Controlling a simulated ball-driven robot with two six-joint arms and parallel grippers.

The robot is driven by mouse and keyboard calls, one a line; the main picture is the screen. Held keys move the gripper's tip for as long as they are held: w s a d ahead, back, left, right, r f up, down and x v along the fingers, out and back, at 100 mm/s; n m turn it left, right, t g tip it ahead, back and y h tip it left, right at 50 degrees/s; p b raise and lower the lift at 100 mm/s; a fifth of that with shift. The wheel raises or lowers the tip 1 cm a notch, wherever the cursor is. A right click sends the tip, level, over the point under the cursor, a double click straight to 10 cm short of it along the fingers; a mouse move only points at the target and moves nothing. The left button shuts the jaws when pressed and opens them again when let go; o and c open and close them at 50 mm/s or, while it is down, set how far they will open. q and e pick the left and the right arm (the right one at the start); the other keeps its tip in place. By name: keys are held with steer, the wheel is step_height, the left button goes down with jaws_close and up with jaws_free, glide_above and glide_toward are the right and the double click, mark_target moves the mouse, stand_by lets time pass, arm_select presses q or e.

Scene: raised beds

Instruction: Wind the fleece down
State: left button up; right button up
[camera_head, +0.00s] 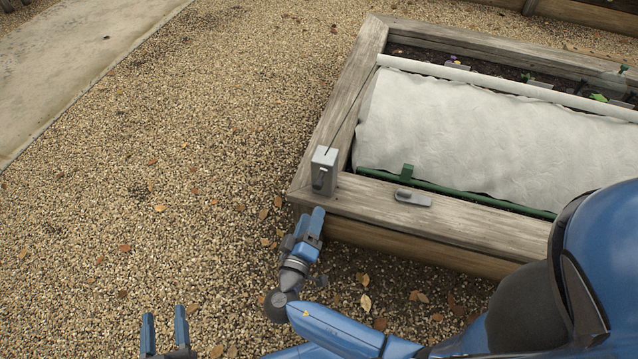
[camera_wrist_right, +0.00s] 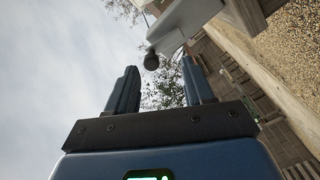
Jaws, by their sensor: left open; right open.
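The white fleece (camera_head: 470,135) covers much of the raised bed, between a pale roll or tube (camera_head: 480,78) at the back and a green bar (camera_head: 460,192) along the front. A grey winder box (camera_head: 325,160) stands on the bed's near-left corner, with a dark handle on its front. In the right wrist view, the box (camera_wrist_right: 190,18) and a dark knob (camera_wrist_right: 151,61) appear beyond my fingertips. My right gripper (camera_head: 311,218) is open and empty, just in front of the box. My left gripper (camera_head: 164,318) is open and empty over the gravel, lower left.
A thin cord or rod runs from the box towards the back roll.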

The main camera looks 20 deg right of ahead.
mark_target(316, 188)
steer(key=w+d+r+m, duration=0.1)
steer(key=w+m, duration=0.2)
steer(key=w+d+m, duration=0.2)
steer(key=w+m, duration=0.1)
steer(key=m, duration=0.1)
steer(key=w+d+r+m+b, duration=0.1)
steer(key=w+d+m, duration=0.1)
steer(key=w+m, duration=0.1)
steer(key=shift+w+d+r+m, duration=0.1)
steer(key=shift+w+r+m, duration=0.2)
steer(key=shift+m, duration=0.3)
jaws_close()
stand_by(0.3)
steer(key=shift+y, duration=0.3)
